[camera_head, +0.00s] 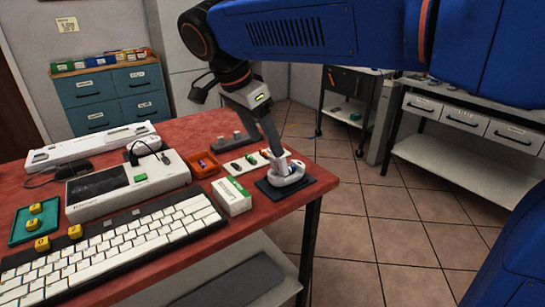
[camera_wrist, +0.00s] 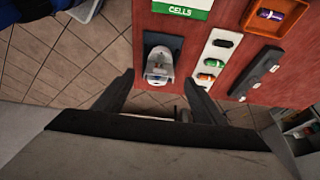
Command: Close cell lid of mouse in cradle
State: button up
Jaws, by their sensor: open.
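The white mouse (camera_head: 287,176) sits in a dark cradle (camera_head: 318,186) at the right corner of the red table. In the wrist view the mouse (camera_wrist: 159,66) lies between and beyond the fingertips, in its dark cradle (camera_wrist: 173,40).
A white holder (camera_head: 244,162) with coloured cells, an orange tray (camera_head: 203,166), a green-white CELLS box (camera_head: 232,196) and a grey block (camera_head: 233,141) stand close by. A keyboard (camera_head: 125,240) lies in front. The table's edge is just beyond the cradle.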

aim_at(272, 155)
jog(key=x, duration=0.6)
jog(key=shift+w+d+f, duration=0.15)
jog(key=shift+d+f, duration=0.05)
jog(key=shift+f, duration=0.15)
jog(key=c, duration=1.1)
